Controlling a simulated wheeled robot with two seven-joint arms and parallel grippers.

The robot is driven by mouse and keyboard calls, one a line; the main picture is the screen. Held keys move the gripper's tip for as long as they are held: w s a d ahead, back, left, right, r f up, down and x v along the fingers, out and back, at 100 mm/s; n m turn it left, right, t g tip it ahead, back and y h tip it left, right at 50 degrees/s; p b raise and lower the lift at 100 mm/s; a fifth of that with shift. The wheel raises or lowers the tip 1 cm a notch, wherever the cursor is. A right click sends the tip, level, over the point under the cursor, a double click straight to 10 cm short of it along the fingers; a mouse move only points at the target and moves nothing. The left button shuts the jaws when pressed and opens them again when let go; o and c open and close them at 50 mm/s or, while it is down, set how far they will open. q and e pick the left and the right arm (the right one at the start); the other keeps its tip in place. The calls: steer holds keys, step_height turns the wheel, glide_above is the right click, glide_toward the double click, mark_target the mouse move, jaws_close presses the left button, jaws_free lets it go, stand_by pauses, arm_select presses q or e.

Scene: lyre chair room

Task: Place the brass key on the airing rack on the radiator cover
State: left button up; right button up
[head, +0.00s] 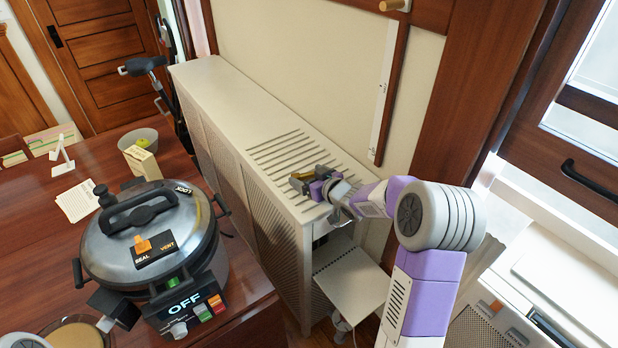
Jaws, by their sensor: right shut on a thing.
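The radiator cover (222,100) is a long pale cabinet with perforated sides along the wall. Dark parallel slats on its top, towards the near end, form the airing rack (283,150). My right gripper (300,181) is over the near part of these slats, its arm coming in from the right. It is shut on a small brass-coloured thing, apparently the brass key (302,176), mostly hidden by the fingers. I cannot tell whether the key touches the slats. My left gripper is not in view.
A large pressure cooker (150,240) stands on the wooden table (30,225) at left, with cards, a small box (141,163) and a bowl (137,138) behind it. A pale shelf (352,282) juts out below the cover's near end. The cover's far top is clear.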

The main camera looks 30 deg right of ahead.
steer(key=shift+f+b, duration=0.35)
steer(key=shift+f, duration=0.15)
steer(key=o, duration=0.9)
steer(key=shift+c, duration=0.2)
steer(key=shift+a+f, duration=0.1)
steer(key=shift+f, duration=0.1)
steer(key=shift+r+p, duration=0.3)
steer(key=shift+p, duration=0.05)
steer(key=p+v, duration=0.2)
steer(key=v, duration=1)
steer(key=shift+r, duration=0.4)
